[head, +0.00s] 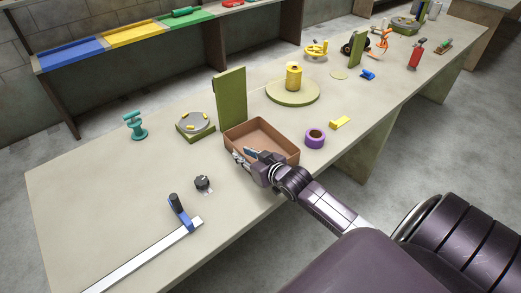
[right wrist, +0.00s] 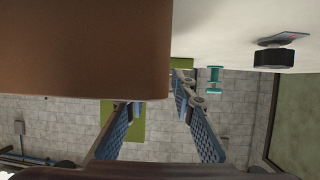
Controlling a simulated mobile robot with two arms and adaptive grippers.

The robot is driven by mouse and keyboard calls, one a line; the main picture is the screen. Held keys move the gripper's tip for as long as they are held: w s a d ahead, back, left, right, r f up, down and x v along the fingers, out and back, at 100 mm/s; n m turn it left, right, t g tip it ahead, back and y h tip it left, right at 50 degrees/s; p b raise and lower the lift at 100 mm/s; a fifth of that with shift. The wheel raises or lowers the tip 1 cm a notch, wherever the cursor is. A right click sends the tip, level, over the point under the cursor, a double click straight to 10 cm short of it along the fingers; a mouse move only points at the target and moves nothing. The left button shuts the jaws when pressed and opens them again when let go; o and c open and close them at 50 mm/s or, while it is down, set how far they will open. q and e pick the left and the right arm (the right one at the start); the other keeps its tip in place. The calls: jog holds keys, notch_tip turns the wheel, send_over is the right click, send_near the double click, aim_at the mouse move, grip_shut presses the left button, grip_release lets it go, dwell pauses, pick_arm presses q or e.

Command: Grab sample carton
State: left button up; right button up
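The sample carton looks to be the open brown box (head: 270,132) on the near edge of the workbench, upright and apparently empty. My right gripper (head: 243,156) is at its left end, with one blue-padded finger over the inside and the other beyond the left wall. In the right wrist view, the carton (right wrist: 85,45) fills the upper left and hides the tip of one finger. The right gripper (right wrist: 155,112) is open there, its fingers well apart. I cannot tell whether either finger touches the carton. My left gripper is not in view.
A green upright panel (head: 231,97) stands behind the carton. A purple tape roll (head: 315,138) is close on its right. A black knob (head: 203,183) and a blue-handled white bar (head: 150,260) lie to the left.

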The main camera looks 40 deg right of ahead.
jog(key=shift+x, duration=1.1)
grip_shut()
jog(key=shift+r, duration=0.1)
